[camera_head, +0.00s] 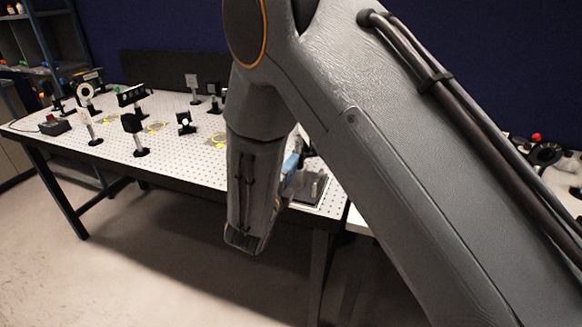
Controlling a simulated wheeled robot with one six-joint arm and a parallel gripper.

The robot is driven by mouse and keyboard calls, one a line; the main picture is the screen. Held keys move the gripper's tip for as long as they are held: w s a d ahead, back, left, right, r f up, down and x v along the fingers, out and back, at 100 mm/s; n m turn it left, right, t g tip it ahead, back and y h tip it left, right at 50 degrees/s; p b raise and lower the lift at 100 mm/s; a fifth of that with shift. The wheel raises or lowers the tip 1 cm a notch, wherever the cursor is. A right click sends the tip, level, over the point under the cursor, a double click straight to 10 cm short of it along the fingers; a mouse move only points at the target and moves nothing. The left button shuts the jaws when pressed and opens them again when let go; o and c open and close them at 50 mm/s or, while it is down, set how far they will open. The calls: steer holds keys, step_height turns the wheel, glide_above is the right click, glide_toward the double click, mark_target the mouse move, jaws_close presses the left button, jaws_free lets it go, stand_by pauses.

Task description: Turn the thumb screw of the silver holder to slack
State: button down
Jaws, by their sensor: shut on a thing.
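My arm hangs down across the middle of the view, in front of the right end of the table. My gripper is hidden behind my own arm, so its fingers and what they touch do not show. I cannot make out the silver holder or its thumb screw for certain. A small grey square plate on a post (192,84) stands at the back of the table, but I cannot tell whether it is the holder.
The white perforated table (190,165) carries several black post mounts, such as one near the front (136,130). A red-topped dark box (54,125) sits at its left end. A grey clear-sided block (312,187) lies at the right corner. Open floor (120,270) lies in front.

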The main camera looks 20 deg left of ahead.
steer(key=c, duration=1.6)
jaws_free()
steer(key=shift+o, duration=0.2)
steer(key=shift+s, duration=0.1)
steer(key=s+b, duration=0.2)
steer(key=s, duration=0.5)
steer(key=shift+s+a, duration=0.3)
